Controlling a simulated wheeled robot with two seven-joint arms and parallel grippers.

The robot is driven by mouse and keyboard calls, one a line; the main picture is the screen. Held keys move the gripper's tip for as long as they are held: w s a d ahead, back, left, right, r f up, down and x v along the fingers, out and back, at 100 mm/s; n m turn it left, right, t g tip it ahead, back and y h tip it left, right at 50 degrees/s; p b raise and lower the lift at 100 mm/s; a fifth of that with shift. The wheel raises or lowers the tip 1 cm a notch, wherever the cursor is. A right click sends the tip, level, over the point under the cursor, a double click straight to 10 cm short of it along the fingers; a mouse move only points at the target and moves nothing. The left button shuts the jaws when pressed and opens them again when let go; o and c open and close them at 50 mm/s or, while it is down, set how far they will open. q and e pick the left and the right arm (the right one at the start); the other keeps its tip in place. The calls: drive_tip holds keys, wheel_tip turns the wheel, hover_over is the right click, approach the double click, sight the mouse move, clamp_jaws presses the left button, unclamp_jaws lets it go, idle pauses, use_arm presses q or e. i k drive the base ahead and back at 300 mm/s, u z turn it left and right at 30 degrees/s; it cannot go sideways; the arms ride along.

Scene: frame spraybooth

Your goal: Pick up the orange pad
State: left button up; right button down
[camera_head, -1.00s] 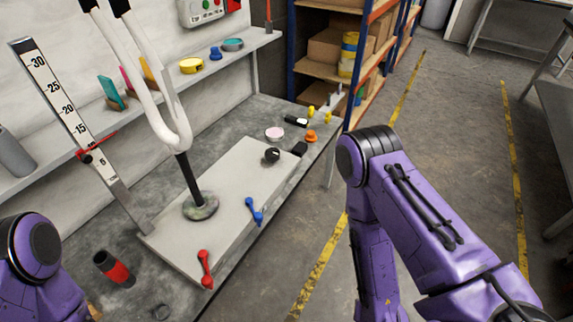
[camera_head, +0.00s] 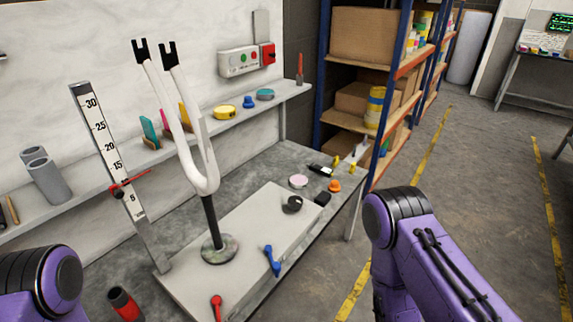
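A yellow-orange pad (camera_head: 184,112) leans upright on the wall shelf, at the end of a row with a pink pad (camera_head: 165,121) and a teal pad (camera_head: 149,132). It is partly hidden behind the prongs of a white fork (camera_head: 205,160). A small round orange item (camera_head: 334,185) lies on the far right end of the bench. Only purple links of my two arms show, at the lower left and lower right. Both grippers are outside the view.
The fork stands on a round base on a pale board (camera_head: 255,222), with red and blue clamps. An upright ruler (camera_head: 108,150) stands left of it. The shelf (camera_head: 225,127) also holds a yellow roll (camera_head: 225,112) and grey cylinders (camera_head: 45,175). A storage rack (camera_head: 322,90) stands right.

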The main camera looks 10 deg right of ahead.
sight(334, 187)
drive_tip(key=z, duration=2.15)
drive_tip(key=i, duration=2.75)
drive_tip(key=u, duration=3.05)
drive_tip(key=i, duration=0.1)
drive_tip(key=u, duration=0.35)
